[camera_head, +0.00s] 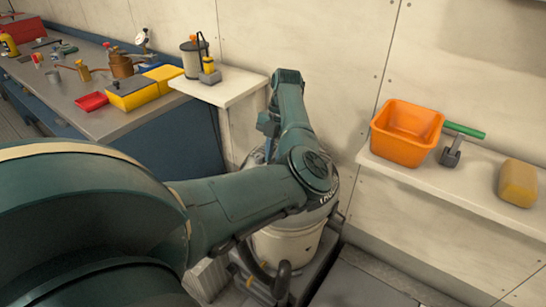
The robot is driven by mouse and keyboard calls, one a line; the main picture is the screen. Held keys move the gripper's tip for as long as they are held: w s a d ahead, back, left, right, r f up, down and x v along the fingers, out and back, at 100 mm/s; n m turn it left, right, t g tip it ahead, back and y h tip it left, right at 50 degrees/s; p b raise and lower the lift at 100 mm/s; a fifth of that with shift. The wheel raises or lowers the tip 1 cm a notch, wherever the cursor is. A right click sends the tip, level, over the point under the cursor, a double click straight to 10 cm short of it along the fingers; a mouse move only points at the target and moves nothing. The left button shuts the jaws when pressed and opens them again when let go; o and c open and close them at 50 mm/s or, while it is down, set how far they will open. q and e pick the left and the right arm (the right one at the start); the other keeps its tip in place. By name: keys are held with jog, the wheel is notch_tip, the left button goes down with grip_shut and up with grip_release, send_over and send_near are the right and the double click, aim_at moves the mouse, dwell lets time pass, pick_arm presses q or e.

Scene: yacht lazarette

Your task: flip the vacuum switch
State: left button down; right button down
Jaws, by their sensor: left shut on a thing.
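The vacuum (285,247) is a pale canister with a grey top, standing on the floor in the middle of the view. My left arm reaches across in front of it and covers much of its top. My left gripper (268,125) is at the vacuum's upper back, pointing down. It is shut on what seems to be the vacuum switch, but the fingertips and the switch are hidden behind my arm. My right gripper is out of view.
A white shelf at right (425,181) holds an orange bin (405,133), a green-handled tool (462,131) and a tan sponge (518,183). A small white ledge (232,91) and a cluttered workbench (125,121) stand at left. A wall closes the back.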

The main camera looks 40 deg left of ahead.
pick_arm(q)
jog(key=shift+w+f+g+b, duration=0.2)
jog(key=shift+f+g+b, duration=0.05)
jog(key=shift+g+b, duration=0.4)
jog(key=shift+b, duration=0.3)
jog(key=shift+r+g, duration=0.15)
jog(key=shift+g, duration=0.2)
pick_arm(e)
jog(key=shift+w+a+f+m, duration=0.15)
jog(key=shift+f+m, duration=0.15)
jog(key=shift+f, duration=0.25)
pick_arm(q)
jog(key=c, duration=1.3)
grip_release()
jog(key=shift+w, duration=0.1)
jog(key=shift+r, duration=0.1)
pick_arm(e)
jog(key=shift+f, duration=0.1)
pick_arm(q)
jog(key=b+v, duration=0.1)
jog(key=v, duration=0.4)
jog(key=shift+w+r, duration=0.15)
jog(key=shift+r, duration=0.2)
jog(key=shift+v, duration=0.8)
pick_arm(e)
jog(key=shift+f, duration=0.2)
